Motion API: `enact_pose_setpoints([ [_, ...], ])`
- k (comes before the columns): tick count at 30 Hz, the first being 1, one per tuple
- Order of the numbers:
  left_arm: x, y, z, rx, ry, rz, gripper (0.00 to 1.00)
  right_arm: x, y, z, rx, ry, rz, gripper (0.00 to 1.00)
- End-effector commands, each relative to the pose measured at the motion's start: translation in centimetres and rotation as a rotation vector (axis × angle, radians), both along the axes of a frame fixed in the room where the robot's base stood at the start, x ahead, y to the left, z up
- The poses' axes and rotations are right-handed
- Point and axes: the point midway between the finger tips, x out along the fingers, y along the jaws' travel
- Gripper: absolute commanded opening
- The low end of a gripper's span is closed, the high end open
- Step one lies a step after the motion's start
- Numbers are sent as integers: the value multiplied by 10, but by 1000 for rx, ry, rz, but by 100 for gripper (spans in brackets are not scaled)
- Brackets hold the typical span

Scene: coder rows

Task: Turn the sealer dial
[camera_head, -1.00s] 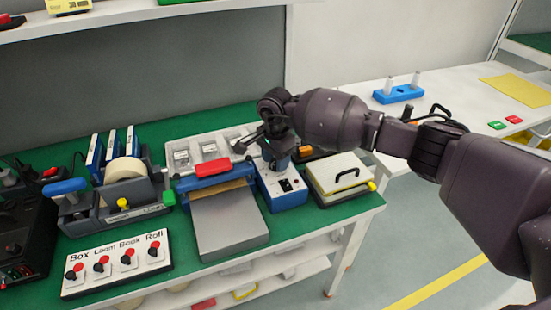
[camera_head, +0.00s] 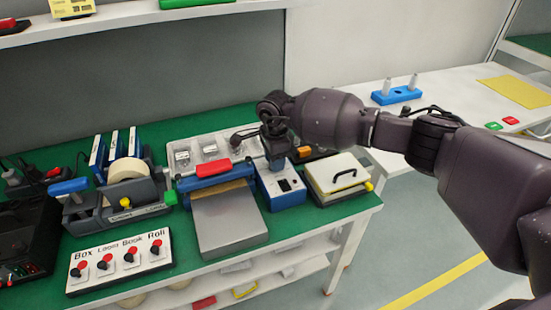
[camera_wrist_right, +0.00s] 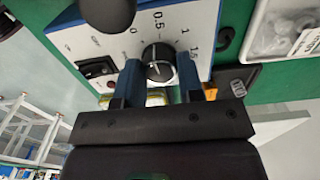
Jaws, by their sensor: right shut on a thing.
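The sealer's control box (camera_head: 284,190) is blue with a white face, joined to the right side of the sealer with a red-handled blue bar (camera_head: 213,168). In the right wrist view the round black dial (camera_wrist_right: 158,62) sits on the white scale panel (camera_wrist_right: 205,20), marked 0, 0.5, 1 and 1.5. My right gripper (camera_wrist_right: 158,78) has one finger on each side of the dial and is shut on it. In the head view this gripper (camera_head: 276,158) is over the back of the box, and the dial is hidden. My left gripper is not in view.
A black rocker switch (camera_wrist_right: 98,68) is beside the dial. A tray with clear compartments (camera_head: 185,153) lies behind the sealer. A tape dispenser (camera_head: 125,190) and a labelled button panel (camera_head: 118,262) stand left. A cream-topped box (camera_head: 338,175) stands close on the right.

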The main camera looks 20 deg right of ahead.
Motion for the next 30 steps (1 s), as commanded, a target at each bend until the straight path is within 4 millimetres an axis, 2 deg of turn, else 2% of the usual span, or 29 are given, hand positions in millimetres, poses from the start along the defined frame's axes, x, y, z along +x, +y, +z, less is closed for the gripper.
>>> enact_pose_setpoints([
  [30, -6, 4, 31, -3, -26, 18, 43, 1, 0, 5, 2, -3, -966, 11],
])
